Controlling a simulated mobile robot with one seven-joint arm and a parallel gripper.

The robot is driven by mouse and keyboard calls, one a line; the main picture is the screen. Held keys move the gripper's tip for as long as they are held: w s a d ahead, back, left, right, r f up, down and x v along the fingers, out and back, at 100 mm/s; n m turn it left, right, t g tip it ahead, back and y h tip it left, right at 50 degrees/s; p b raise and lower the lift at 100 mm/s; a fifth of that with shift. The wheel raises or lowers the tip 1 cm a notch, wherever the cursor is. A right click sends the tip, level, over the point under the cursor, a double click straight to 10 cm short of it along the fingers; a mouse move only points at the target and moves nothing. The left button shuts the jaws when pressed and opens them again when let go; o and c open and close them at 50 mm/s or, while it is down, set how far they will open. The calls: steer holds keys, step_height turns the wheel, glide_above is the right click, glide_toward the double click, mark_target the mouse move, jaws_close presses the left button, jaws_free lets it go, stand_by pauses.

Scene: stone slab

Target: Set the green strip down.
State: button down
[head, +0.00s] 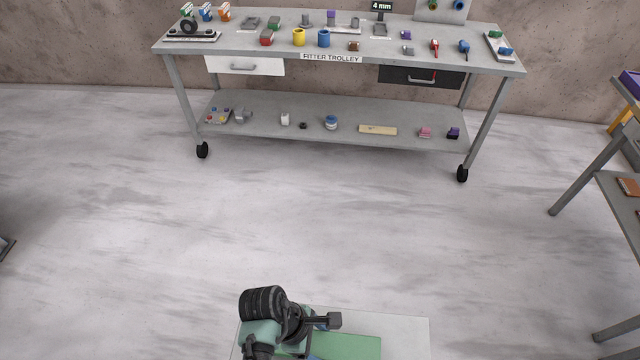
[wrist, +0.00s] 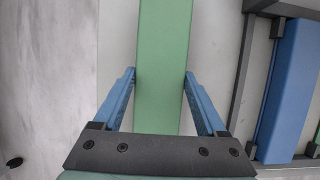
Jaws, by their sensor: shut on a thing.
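The green strip (wrist: 163,50) runs up the middle of the wrist view, long and flat. My gripper (wrist: 160,78) is shut on it, with one blue finger against each long side. In the head view the green strip (head: 347,348) shows at the bottom edge, partly hidden by my dark arm. It lies over a pale grey slab (head: 405,328). I cannot tell whether the strip touches the slab or is held above it. The fingertips are hidden in the head view.
In the wrist view a blue strip (wrist: 289,85) lies at the right within a dark frame (wrist: 246,75). A grey trolley (head: 340,98) with tools and parts stands far off against the wall. A bench (head: 600,175) stands at the right. The floor between is clear.

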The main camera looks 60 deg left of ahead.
steer(key=shift+f, duration=1.1)
steer(key=shift+f, duration=0.15)
jaws_free()
